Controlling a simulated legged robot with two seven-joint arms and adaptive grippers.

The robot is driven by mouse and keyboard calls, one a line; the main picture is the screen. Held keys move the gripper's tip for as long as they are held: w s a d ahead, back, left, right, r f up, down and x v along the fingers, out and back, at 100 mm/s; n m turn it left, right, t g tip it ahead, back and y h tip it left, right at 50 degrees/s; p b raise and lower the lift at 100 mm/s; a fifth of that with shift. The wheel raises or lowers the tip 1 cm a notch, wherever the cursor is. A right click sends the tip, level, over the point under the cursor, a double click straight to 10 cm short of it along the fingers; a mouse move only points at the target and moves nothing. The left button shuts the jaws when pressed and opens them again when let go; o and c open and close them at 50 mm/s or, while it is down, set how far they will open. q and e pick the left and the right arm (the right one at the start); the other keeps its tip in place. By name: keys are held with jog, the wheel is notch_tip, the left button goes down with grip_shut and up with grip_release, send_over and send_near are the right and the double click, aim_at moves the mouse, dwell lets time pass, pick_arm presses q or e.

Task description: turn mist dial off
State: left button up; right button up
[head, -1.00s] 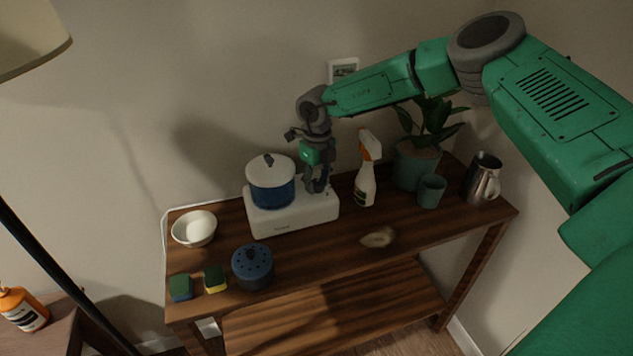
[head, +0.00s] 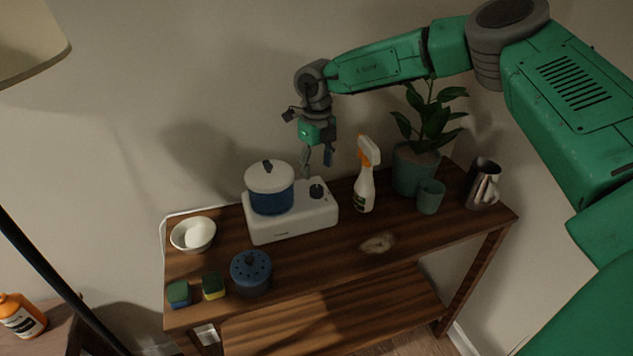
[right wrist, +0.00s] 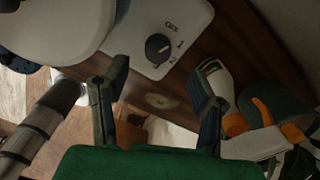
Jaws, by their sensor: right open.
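The black round dial (head: 317,190) sits on the right part of the top of a white appliance (head: 300,222). The right wrist view shows the dial (right wrist: 157,47) with a light mark on it and the labels OFF, 1 and 2 beside it. I cannot tell for sure which label the mark faces. My right gripper (head: 317,167) is open and empty, pointing down just above the dial, apart from it. In the wrist view its fingers (right wrist: 157,75) stand on either side of the dial's line. My left gripper is out of view.
A blue pot with a white lid (head: 271,190) stands on the appliance, left of the dial. A spray bottle (head: 365,185), a potted plant (head: 415,170), a cup (head: 430,197) and a metal pitcher (head: 483,185) stand to the right. A bowl (head: 193,236), sponges (head: 214,287) and a blue lidded container (head: 251,272) are left.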

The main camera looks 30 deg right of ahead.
aim_at(317, 187)
notch_tip(317, 187, up, 5)
jog(key=shift+d+r, duration=0.1)
dwell(0.3)
